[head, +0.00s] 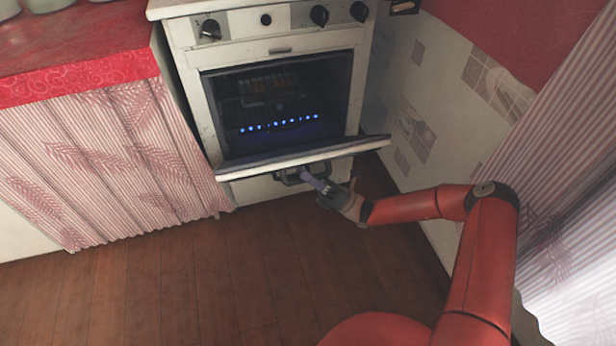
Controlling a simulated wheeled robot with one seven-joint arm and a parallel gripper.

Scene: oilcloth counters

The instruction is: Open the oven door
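The white oven (190,75) stands against the back wall, with black knobs along its top front. Its door (330,151) is hinged down and tilted well outward, so the dark oven cavity (260,85) with a rack shows above it. A row of blue lights shows inside. My gripper (303,174) is at the front of the door, just below its top edge, by the dark handle (288,178). The fingers are small and partly hidden there, so I cannot tell whether they are closed on the handle.
A counter with red oilcloth (80,75) and a striped curtain (110,160) stands left of the oven. A tiled wall (430,120) is close on the right, with another striped curtain (560,140) nearer. The wooden floor (190,280) in front is clear.

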